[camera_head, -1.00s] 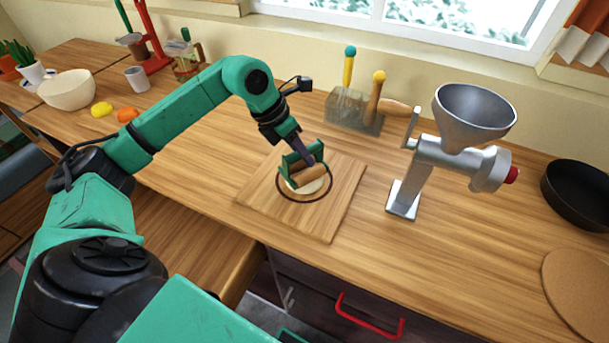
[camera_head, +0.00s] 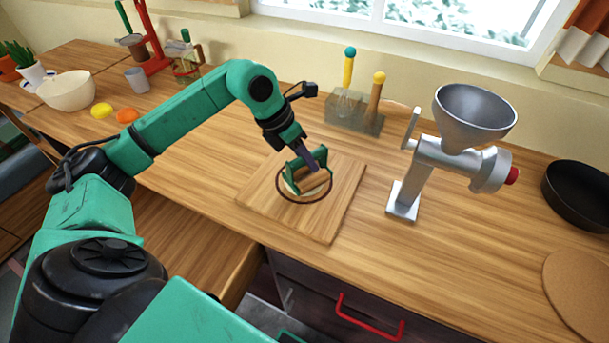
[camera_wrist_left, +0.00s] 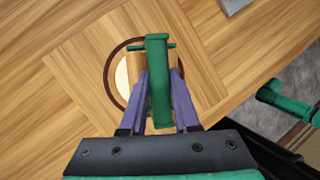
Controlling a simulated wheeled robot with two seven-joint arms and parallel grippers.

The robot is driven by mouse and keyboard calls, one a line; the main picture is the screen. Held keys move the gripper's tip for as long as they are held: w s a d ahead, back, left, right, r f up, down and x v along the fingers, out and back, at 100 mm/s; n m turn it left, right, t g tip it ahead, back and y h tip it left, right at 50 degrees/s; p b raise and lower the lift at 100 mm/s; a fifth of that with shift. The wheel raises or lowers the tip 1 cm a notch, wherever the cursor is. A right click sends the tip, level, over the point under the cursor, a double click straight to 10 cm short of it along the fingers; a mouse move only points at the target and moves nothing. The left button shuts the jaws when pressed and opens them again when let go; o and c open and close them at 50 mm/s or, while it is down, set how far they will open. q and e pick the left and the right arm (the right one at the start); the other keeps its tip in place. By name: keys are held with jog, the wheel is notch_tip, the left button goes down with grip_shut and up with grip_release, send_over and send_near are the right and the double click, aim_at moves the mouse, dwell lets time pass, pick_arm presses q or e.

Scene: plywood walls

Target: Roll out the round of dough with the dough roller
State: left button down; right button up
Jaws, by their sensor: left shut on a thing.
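The dough roller (camera_head: 296,174) has a green frame and stands on the round of dough, inside a dark ring on the square wooden board (camera_head: 262,195). My left gripper (camera_head: 312,160) is shut on its green frame from above. In the left wrist view the green frame (camera_wrist_left: 158,75) lies between the two purple fingers of the left gripper (camera_wrist_left: 158,102), and a bit of the wooden roller shows beside it. The pale round of dough (camera_wrist_left: 122,78) is partly hidden under the roller. My right gripper is not in view.
A silver grinder (camera_head: 428,165) stands right of the board. A holder (camera_head: 352,110) with a yellow and a wooden handle stands behind it. A black pan (camera_head: 578,195) is at the far right. A lemon (camera_head: 102,110) and an orange fruit (camera_head: 128,116) lie at the left.

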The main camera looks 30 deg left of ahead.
pick_arm(q)
jog(key=shift+s+d, duration=0.3)
jog(key=shift+d, duration=0.3)
jog(key=shift+w+a+f, duration=0.1)
jog(key=shift+w+a, duration=0.2)
jog(key=shift+a, duration=0.3)
jog(key=shift+w+a, duration=0.3)
jog(key=shift+a, duration=0.3)
jog(key=shift+w+a+b, duration=0.15)
jog(key=shift+w+a, duration=0.1)
jog(key=shift+a, duration=0.3)
jog(key=shift+w+a+b, duration=0.15)
jog(key=shift+w+a, duration=0.1)
jog(key=shift+a, duration=0.25)
jog(key=shift+f, duration=0.1)
jog(key=shift+s+d, duration=0.4)
jog(key=shift+d, duration=0.4)
jog(key=shift+s+d, duration=0.4)
jog(key=shift+d, duration=0.45)
jog(key=shift+s+d, duration=0.4)
jog(key=shift+d, duration=0.4)
jog(key=shift+a, duration=0.1)
